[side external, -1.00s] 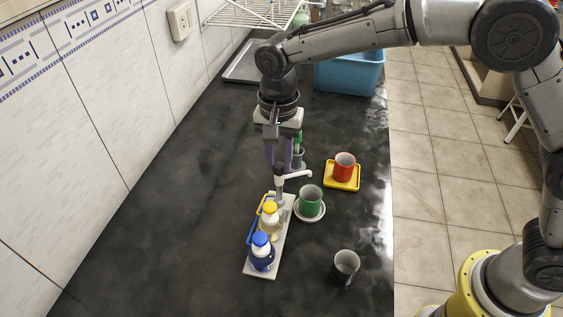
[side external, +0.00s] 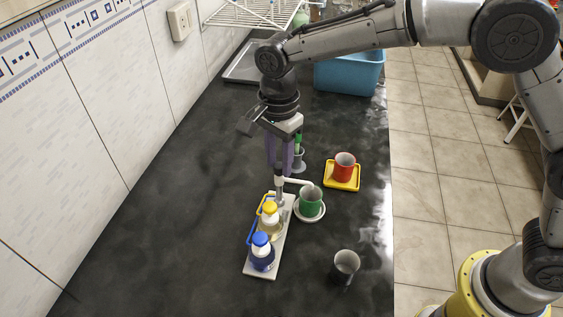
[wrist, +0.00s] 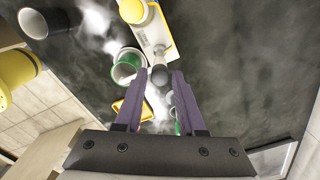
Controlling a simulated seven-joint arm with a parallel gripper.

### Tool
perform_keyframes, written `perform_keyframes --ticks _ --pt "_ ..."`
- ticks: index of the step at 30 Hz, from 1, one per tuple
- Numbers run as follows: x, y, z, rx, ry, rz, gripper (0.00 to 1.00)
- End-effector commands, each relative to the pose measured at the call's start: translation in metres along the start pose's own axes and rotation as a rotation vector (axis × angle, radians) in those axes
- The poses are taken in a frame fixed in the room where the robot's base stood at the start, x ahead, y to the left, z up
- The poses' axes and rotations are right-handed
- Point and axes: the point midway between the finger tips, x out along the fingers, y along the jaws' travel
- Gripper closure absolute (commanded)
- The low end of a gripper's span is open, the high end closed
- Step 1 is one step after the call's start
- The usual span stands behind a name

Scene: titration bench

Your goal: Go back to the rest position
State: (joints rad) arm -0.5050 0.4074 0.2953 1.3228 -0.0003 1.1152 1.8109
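My gripper (side external: 280,170) points down over the far end of a white caddy (side external: 282,255), just above a grey-white dispenser head with a side spout (side external: 298,182). In the wrist view, the purple fingers of my gripper (wrist: 159,74) are apart, with gaps beside the round grey dispenser top (wrist: 159,76) between or beyond them. I cannot tell if either finger touches it. The spout reaches over a green mug (side external: 311,199) on a white saucer (side external: 311,218). A yellow-capped bottle (side external: 269,216) and a blue-capped bottle (side external: 262,252) stand on the caddy.
A red mug (side external: 344,166) sits on a yellow tray (side external: 342,184). A dark mug (side external: 346,266) stands at the front right. A green-topped item (side external: 298,150) stands close behind my fingers. A blue tub (side external: 349,76) and dish rack (side external: 250,14) are behind. The left counter is clear.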

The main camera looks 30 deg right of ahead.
Motion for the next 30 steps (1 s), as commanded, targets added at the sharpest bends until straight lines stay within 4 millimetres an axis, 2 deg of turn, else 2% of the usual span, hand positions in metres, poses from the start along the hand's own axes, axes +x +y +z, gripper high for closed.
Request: perform_keyframes --ticks 1,6,9,19,30 --pt "0.0 0.0 0.0 0.0 0.0 0.0 0.5" --pt "0.0 0.0 0.0 -0.001 0.0 0.0 0.2" --pt "0.0 0.0 0.0 -0.001 0.0 0.0 0.05" --pt "-0.002 0.0 0.0 -0.001 0.0 0.0 0.05" --pt "-0.028 -0.001 0.0 -0.002 -0.001 -0.002 0.05"
